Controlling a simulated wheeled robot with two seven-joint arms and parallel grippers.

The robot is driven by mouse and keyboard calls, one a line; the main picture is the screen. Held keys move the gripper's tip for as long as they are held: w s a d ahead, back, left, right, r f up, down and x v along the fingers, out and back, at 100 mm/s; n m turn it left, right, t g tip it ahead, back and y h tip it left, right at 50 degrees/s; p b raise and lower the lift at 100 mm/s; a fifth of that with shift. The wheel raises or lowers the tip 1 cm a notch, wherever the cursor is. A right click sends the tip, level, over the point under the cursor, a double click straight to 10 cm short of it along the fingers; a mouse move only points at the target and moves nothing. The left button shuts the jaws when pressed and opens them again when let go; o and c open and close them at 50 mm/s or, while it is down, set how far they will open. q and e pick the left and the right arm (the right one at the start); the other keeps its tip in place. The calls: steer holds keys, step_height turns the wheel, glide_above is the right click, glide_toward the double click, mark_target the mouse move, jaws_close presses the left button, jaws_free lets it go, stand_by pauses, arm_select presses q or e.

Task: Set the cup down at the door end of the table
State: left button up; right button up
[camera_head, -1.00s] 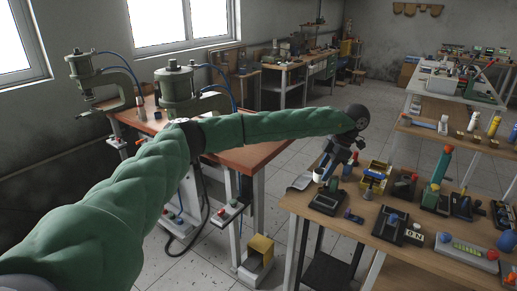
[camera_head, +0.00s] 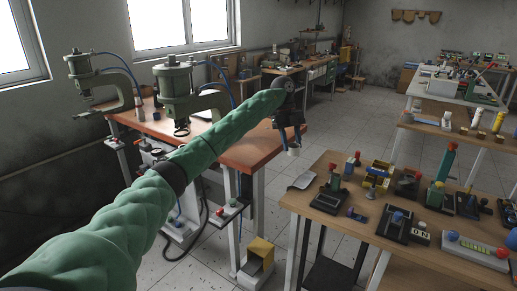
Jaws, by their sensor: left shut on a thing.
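My left arm reaches across from the left. Its dark gripper (camera_head: 290,137) hangs past the right edge of the red-brown press table (camera_head: 240,150). It is shut on a small white cup (camera_head: 293,151), which shows just below the fingers, apart from any tabletop in the picture. The gripper covers the cup's upper part. The wooden work table (camera_head: 325,214) stands to the right and nearer, with its left corner below and right of the cup. No door is in view. My right gripper is not in view.
The wooden table holds a grey scoop-like piece (camera_head: 303,181), a green-and-black device (camera_head: 330,194), a yellow bin (camera_head: 377,184) and several other devices. Two green presses stand on the press table; the nearer one (camera_head: 178,95) is behind my arm. Tiled floor lies between the tables.

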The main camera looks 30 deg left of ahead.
arm_select(q)
steer(key=w+a+f+n+t+y+b, duration=0.15)
steer(key=a+n+t+b, duration=0.45)
steer(key=a+n, duration=1.3)
steer(key=shift+n+t+y, duration=0.25)
steer(key=shift+n+t, duration=0.15)
steer(key=shift+n, duration=0.2)
steer(key=w+a+f+p, duration=0.1)
steer(key=w+a+f, duration=0.1)
steer(key=w+a+f+p, duration=0.1)
steer(key=w+a+f, duration=0.1)
steer(key=w+a, duration=0.1)
steer(key=w+a+f+p, duration=0.1)
steer(key=w+a+f, duration=0.1)
steer(key=shift+w+a+f, duration=0.25)
steer(key=shift+w+a, duration=0.05)
steer(key=shift+a, duration=0.1)
steer(key=shift+f+p, duration=0.6)
steer(key=shift+f, duration=1.45)
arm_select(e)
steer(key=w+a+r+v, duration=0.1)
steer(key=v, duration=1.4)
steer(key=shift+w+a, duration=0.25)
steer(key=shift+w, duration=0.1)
